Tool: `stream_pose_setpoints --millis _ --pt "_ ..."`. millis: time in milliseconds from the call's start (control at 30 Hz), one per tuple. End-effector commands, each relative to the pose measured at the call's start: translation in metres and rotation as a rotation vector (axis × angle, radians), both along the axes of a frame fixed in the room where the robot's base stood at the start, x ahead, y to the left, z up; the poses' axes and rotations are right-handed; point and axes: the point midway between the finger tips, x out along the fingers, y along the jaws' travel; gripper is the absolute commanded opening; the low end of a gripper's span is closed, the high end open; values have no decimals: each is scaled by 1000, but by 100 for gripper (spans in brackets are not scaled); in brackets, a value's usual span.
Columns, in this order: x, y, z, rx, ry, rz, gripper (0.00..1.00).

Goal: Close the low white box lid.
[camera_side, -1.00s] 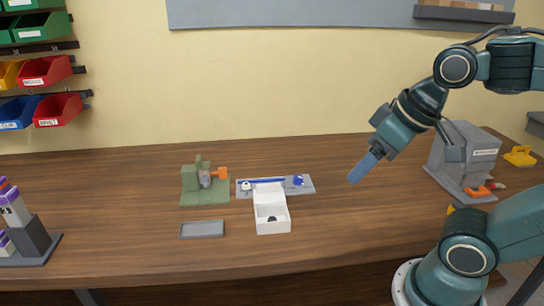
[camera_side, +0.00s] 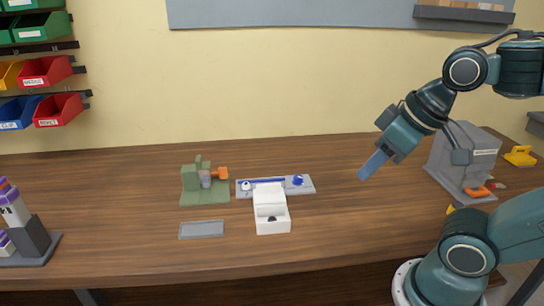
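The low white box (camera_side: 272,225) stands on the wooden table near the middle. Its lid (camera_side: 268,193) is raised at the back, so the box is open. A small dark item (camera_side: 271,218) shows inside. My gripper (camera_side: 372,166) is in the air to the right of the box, well apart from it and pointing down and left. Its fingers show as one blue-grey shape, so I cannot tell whether they are open or shut. I see nothing held in it.
A grey-blue plate with knobs (camera_side: 308,186) lies just behind the box. A green fixture (camera_side: 205,198) and a flat grey tray (camera_side: 202,229) are to its left. A grey housing (camera_side: 466,160) stands at right. The table between box and gripper is clear.

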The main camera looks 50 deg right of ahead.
Motion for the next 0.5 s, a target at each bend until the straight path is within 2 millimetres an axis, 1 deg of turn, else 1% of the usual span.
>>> stream_pose_setpoints --millis 33,133,267,367,500 --pt "3 -1 1 2 3 -7 20" --pt "11 -3 4 6 10 -28 0" --pt "30 -7 9 14 21 -71 0" --pt "49 -11 12 22 33 -114 0" --pt "79 -19 14 34 49 -182 0"
